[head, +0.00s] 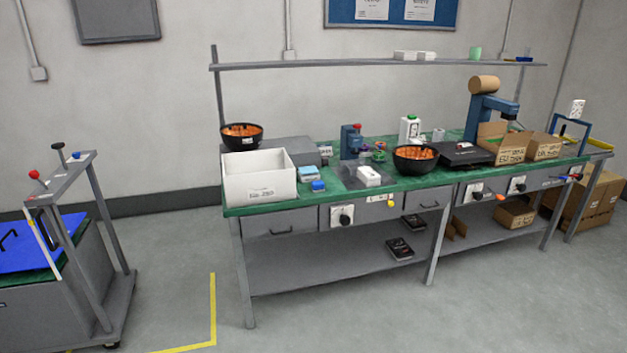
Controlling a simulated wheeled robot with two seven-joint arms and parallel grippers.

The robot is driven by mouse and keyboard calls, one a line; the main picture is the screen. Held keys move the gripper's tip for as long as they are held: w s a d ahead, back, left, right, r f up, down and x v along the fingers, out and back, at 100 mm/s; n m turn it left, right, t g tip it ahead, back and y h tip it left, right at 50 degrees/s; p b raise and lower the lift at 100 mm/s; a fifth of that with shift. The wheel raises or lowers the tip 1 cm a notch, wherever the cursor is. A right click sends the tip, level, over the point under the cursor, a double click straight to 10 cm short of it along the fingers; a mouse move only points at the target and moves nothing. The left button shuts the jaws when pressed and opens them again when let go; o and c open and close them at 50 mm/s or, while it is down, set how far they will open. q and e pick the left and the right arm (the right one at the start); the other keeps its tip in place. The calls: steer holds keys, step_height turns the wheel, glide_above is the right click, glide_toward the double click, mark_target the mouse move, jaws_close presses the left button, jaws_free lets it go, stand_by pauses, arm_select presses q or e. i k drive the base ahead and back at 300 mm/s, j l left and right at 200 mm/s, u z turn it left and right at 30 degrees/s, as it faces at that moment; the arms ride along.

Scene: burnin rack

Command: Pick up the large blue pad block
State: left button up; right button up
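A large, flat, bright blue pad-like thing (58,246) lies on the cart at the far left, partly hidden behind the cart's grey frame. Two small blue blocks sit on the green bench top: a light blue one (308,173) and a darker blue one (318,186) in front of it, just right of the white box. I cannot tell for certain which of these is the large blue pad block. Neither of my grippers is in view.
The green-topped bench (262,209) holds a white box (259,177), two black bowls (414,164) of orange things, and cardboard boxes (504,147) at the right. The grey cart (74,300) stands at left. Bare floor with a yellow line (212,310) lies between them.

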mark_target(316, 186)
steer(key=z, duration=0.35)
steer(key=i+j+z, duration=0.25)
steer(key=z, duration=0.25)
steer(key=i+j+z, duration=0.45)
steer(key=i+j, duration=0.2)
steer(key=j, duration=0.15)
steer(key=i+j+z, duration=0.1)
steer(key=j, duration=0.25)
steer(key=i+j, duration=0.25)
steer(key=j, duration=0.15)
steer(key=i+j+z, duration=0.1)
steer(key=j, duration=0.25)
steer(key=i+j, duration=0.25)
steer(key=j, duration=0.15)
steer(key=i+j+z, duration=0.15)
steer(key=j, duration=0.25)
steer(key=i+j, duration=0.15)
steer(key=j, duration=0.25)
